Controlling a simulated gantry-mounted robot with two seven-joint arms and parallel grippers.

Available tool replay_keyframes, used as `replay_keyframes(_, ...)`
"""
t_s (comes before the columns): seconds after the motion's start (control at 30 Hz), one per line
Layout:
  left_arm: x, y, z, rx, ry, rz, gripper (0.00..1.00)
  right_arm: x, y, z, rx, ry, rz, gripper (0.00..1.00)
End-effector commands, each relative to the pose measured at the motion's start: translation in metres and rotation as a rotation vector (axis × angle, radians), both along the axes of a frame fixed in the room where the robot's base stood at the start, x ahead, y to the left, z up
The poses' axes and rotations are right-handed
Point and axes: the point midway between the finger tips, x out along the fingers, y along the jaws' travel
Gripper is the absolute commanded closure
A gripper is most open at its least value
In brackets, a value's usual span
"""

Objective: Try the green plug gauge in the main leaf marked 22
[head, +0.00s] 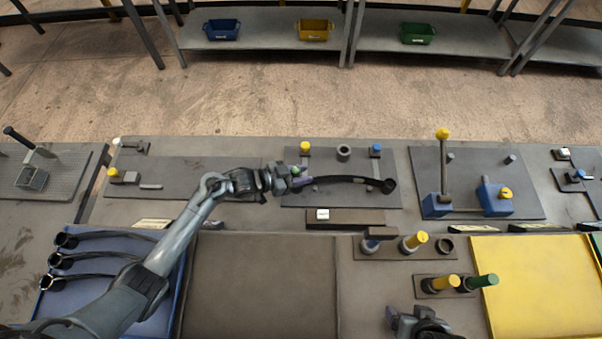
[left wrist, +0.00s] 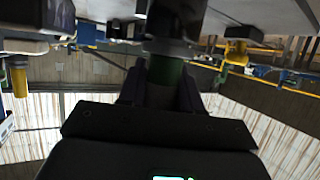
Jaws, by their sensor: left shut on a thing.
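A dark curved leaf (head: 345,180) lies on the far fixture plate (head: 330,200), with an open eye (head: 388,186) at its right end. My left gripper (head: 297,178) is at the leaf's left end and hides the eye there. It is shut on a green plug gauge (head: 304,172), whose dark green handle (left wrist: 165,72) shows between the fingers in the left wrist view. A dark round part (left wrist: 170,47) meets the handle there; I cannot tell how far the gauge is in the eye. My right gripper (head: 412,318) is at the bottom edge, its fingertips unclear. No number is readable.
A yellow gauge (head: 413,242) stands in the rack behind. Several leaves lie on the blue tray (head: 110,300). A yellow-knobbed lever (head: 443,165) rises at right. The brown mat (head: 260,285) is clear.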

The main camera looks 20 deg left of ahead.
Motion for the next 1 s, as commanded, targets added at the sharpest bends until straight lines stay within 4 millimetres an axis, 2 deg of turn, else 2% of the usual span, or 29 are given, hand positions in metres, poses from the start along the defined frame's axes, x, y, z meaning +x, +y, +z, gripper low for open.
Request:
replay_keyframes(0.1, 0.001, 0.000, 0.009, -0.001, -0.004, 0.000, 1.00, 0.000, 0.000, 0.007, 0.000, 0.000, 0.000, 0.17)
replay_keyframes(1.0, 0.001, 0.000, 0.045, -0.001, -0.005, -0.001, 1.00, 0.000, -0.001, 0.043, -0.002, 0.000, 0.001, 0.17)
